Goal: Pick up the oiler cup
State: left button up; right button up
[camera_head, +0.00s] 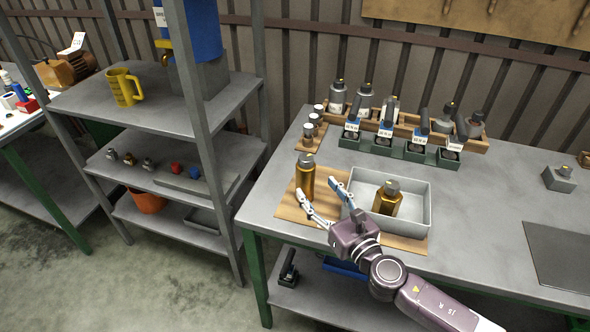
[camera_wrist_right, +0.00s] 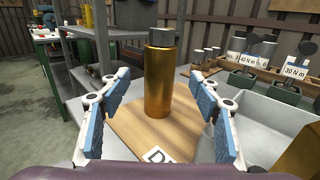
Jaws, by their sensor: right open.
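A tall brass cylinder with a dark grey cap (camera_head: 305,177), which looks like the oiler cup, stands upright on the wooden board (camera_head: 287,210). A shorter, wider brass piece with a grey top (camera_head: 387,200) sits inside the grey tray (camera_head: 422,212). My right gripper (camera_head: 319,195) is open, its blue-padded fingers pointing at the tall cylinder. In the right wrist view the tall cylinder (camera_wrist_right: 159,85) stands upright beyond and between the open fingertips, with nothing gripped. My left gripper is not in view.
Behind stand a green rack (camera_head: 348,142) of labelled tools and a wooden rack (camera_head: 405,130) with grey bottles. Small jars stand on a wooden block (camera_head: 300,141) at the left. A shelf unit with a yellow jug (camera_head: 123,88) is farther left. The bench right of the tray is mostly clear.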

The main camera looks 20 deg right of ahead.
aim_at(310, 177)
jog(key=w, duration=0.1)
jog(key=w+r+p, duration=0.1)
jog(key=w, duration=0.1)
jog(key=shift+w+a+r, duration=0.15)
jog(key=shift+w+a, duration=0.25)
jog(key=w, duration=0.2)
jog(key=shift+w+a+p, duration=0.25)
jog(key=shift+w+p, duration=0.1)
jog(key=shift+p, duration=0.05)
jog(key=shift+w, duration=0.35)
jog(key=shift+a+f, duration=0.1)
jog(key=shift+f, duration=0.1)
jog(key=c, duration=1)
grip_shut()
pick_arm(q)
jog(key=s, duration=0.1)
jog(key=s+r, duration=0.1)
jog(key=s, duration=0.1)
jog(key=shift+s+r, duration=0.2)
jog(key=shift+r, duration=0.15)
pick_arm(e)
jog(key=shift+r, duration=0.15)
